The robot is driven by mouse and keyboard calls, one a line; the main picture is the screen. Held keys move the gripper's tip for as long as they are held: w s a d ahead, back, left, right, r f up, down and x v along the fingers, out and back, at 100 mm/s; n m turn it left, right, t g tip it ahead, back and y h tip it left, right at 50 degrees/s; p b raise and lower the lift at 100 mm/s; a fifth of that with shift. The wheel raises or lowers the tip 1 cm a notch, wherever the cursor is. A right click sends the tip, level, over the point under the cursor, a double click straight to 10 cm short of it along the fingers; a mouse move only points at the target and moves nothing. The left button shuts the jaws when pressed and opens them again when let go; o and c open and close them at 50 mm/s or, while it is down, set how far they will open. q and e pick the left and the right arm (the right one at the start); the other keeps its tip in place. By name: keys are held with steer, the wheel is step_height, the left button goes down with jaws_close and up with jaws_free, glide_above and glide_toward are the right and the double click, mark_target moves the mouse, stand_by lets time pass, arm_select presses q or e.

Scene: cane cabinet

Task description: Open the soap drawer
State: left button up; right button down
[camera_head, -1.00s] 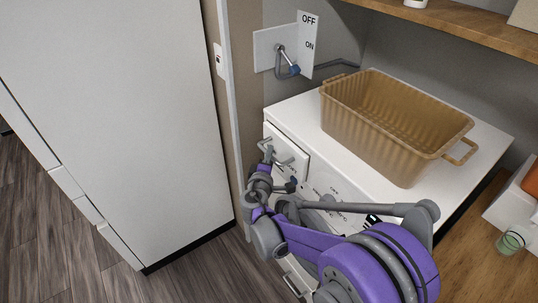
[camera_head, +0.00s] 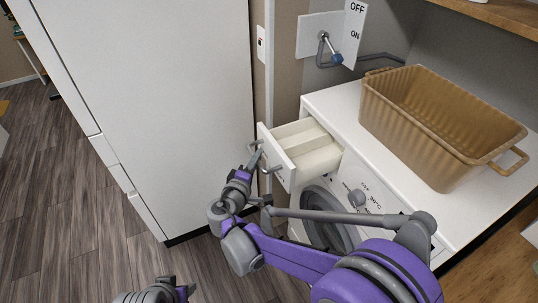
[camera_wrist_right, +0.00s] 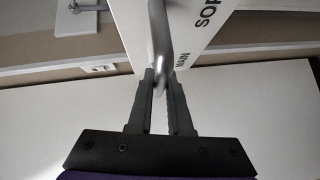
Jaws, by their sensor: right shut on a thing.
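The soap drawer (camera_head: 306,145) is pulled out from the upper left of the white washing machine's front. Its pale compartments show from above in the head view. My right gripper (camera_head: 257,160) is at the drawer's front panel, shut on its grey handle (camera_head: 271,169). In the right wrist view the fingers (camera_wrist_right: 160,82) close around the curved metal handle (camera_wrist_right: 160,45), with the white lettered panel (camera_wrist_right: 190,25) behind it. A grey and purple part of mine shows at the bottom edge of the head view; its fingers cannot be made out.
A brown ribbed basket (camera_head: 435,125) stands on the washing machine's top (camera_head: 340,105). A tall white cabinet (camera_head: 150,110) stands to the left, near the drawer front. A valve with a blue handle (camera_head: 337,58) is on the wall behind. Open wooden floor (camera_head: 60,210) lies at left.

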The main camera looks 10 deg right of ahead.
steer(key=shift+s+a, duration=0.1)
steer(key=shift+a, duration=0.1)
steer(key=c, duration=0.8)
jaws_free()
steer(key=shift+c, duration=0.2)
steer(key=v, duration=1)
steer(key=shift+s+a+b, duration=0.2)
steer(key=shift+s+b, duration=0.1)
